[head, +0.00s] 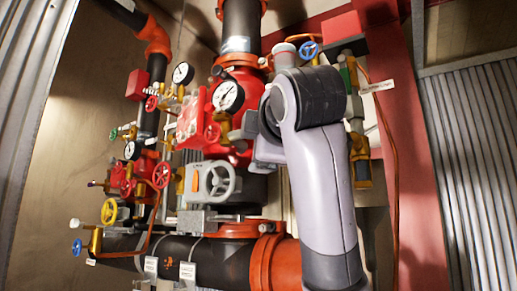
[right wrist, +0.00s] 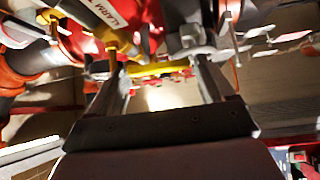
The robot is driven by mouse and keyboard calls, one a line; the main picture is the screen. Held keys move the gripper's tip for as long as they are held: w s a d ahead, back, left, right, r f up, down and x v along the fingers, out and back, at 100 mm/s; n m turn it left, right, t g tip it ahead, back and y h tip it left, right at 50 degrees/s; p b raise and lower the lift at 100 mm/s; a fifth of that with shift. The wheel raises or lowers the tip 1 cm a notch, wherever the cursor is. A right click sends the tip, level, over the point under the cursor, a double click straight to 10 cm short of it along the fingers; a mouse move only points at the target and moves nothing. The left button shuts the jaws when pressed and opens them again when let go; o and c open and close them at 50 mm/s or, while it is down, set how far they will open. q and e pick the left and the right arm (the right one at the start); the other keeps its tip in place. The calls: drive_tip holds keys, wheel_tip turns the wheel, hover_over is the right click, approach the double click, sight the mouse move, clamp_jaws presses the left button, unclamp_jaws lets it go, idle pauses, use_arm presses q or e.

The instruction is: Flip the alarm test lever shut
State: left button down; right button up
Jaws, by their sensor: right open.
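In the right wrist view, my right gripper (right wrist: 160,75) is open, its two fingers pointing up the picture. A yellow lever bar (right wrist: 158,68) lies across the gap near the fingertips. I cannot tell whether the fingers touch it. I cannot make out the lever there. My left gripper is not in view.
A black pipe (head: 190,258) with an orange coupling (head: 275,264) runs below. A red column (head: 405,150) stands on the right.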

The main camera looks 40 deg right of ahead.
drive_tip(key=shift+b+v, duration=0.45)
drive_tip(key=shift+v, duration=1.85)
